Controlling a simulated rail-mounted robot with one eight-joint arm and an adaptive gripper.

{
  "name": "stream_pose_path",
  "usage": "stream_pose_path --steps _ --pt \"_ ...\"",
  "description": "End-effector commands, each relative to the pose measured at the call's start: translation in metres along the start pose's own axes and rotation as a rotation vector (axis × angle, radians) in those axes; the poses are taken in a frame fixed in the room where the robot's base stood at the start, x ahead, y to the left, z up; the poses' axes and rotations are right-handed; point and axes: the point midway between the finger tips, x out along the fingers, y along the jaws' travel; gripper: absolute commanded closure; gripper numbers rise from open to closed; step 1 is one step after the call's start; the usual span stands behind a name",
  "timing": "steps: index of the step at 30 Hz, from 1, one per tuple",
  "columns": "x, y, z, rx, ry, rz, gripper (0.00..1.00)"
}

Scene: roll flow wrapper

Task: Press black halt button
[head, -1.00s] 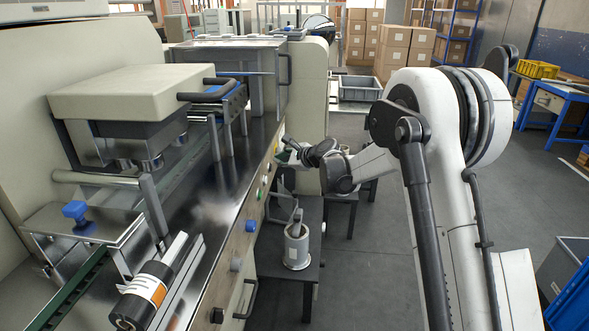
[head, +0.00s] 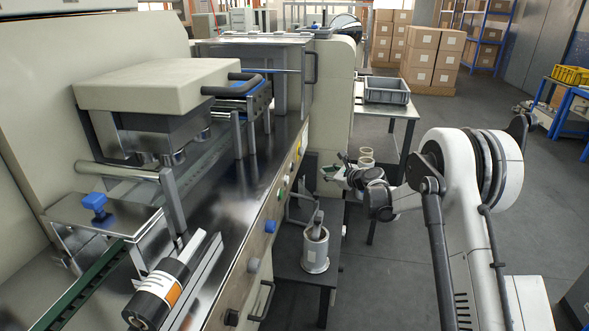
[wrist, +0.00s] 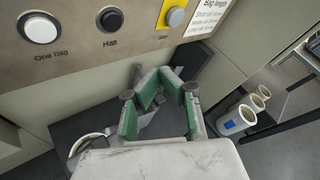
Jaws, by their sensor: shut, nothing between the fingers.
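The black halt button (wrist: 110,18) is a round black knob in a pale ring, labelled "Halt", on the beige panel at the top of the wrist view. A white "One bag" button (wrist: 40,28) is to its left and a yellow-backed grey knob (wrist: 175,17) to its right. My gripper (wrist: 157,72), with green inner pads, is shut and empty, below the panel and apart from the buttons. In the head view my gripper (head: 332,172) is beside the machine's front panel, to its right. I cannot single out the halt button there.
A low table (head: 290,268) by the machine holds a metal canister (head: 315,250). Paper-coloured rolls (wrist: 240,117) stand at the right in the wrist view. A grey crate (head: 387,90) stands on a table behind.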

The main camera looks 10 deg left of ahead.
Motion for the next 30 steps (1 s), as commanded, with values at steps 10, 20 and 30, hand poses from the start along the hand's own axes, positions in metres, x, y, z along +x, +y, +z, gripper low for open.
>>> stream_pose_path --steps 10,20,30 --pt "0.023 0.017 0.018 -0.001 -0.001 0.002 1.0" --pt "0.05 0.037 0.036 -0.001 -0.001 0.002 1.0" --pt "0.061 0.044 0.044 -0.001 0.0 0.0 1.0"
